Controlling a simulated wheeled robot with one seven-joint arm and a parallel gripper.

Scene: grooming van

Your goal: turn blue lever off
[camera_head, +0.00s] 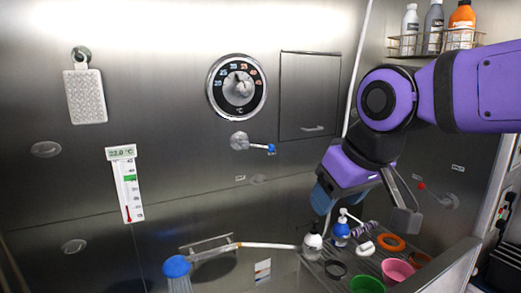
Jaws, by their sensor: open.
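The blue lever (264,147) sticks out to the right from a round silver valve mount (240,141) on the steel wall, below the dial. It lies nearly level, tilted slightly down at its blue tip. My gripper (404,216) hangs at the right, lower than the lever and well apart from it. A grey finger part shows; the rest of the jaws is hard to make out. The gripper is open, with nothing seen in it.
A dial thermostat (237,86) sits above the lever, a closed cabinet door (309,95) right of it. A red-tipped lever (423,187) is on the right wall. Bottles, including a blue one (340,231), and bowls stand below my arm. A blue shower head (176,266) is lower left.

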